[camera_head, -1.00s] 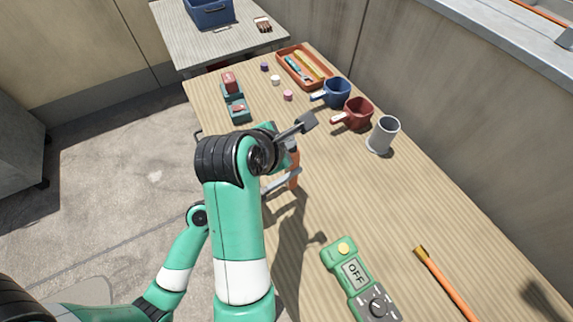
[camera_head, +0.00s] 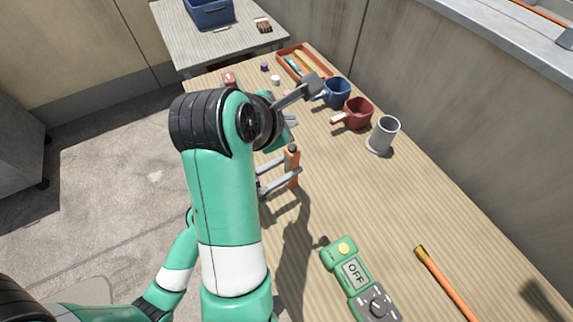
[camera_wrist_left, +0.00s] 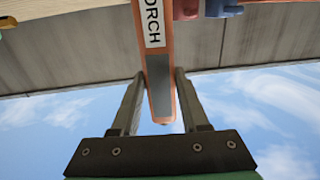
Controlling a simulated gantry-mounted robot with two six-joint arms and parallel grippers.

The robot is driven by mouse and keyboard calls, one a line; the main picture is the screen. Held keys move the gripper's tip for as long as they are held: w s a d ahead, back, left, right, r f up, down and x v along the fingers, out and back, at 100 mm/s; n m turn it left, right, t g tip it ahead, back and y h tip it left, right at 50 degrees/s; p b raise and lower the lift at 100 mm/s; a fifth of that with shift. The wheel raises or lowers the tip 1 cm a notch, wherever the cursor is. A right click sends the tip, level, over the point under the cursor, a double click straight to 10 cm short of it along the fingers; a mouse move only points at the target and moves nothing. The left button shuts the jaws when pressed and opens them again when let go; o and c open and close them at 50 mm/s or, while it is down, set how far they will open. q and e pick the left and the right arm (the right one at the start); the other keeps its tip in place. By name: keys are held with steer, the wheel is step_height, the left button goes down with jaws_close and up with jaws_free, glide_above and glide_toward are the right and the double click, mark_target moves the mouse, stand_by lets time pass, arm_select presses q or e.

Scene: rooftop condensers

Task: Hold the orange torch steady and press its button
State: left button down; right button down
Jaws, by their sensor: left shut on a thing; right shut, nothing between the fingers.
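The orange torch (camera_head: 294,168) stands upright over the wooden table, with a dark top end. My left gripper (camera_head: 290,179) is shut on it from the left. In the left wrist view, the torch (camera_wrist_left: 158,70) lies between the two fingers (camera_wrist_left: 157,88), and a white label reading "ORCH" shows on it. My right gripper (camera_head: 315,84) is shut and empty, above and behind the torch, apart from it. I cannot make out the torch's button. My right arm hides part of the table to the left.
A grey mug (camera_head: 384,135), a red mug (camera_head: 356,113) and a blue mug (camera_head: 336,92) stand right of the torch. A green meter reading OFF (camera_head: 356,272) and an orange-handled tool (camera_head: 447,283) lie in front. An orange tray (camera_head: 286,54) is at the back.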

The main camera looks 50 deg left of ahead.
mark_target(292, 148)
arm_select(q)
steer(key=shift+f, duration=0.25)
jaws_free()
steer(key=shift+r, duration=0.2)
arm_select(e)
step_height(292, 148, down, 3)
steer(key=b, duration=0.3)
steer(key=shift+f, duration=0.1)
arm_select(q)
steer(key=s+a, duration=0.1)
steer(key=s, duration=0.8)
steer(key=shift+a, duration=0.1)
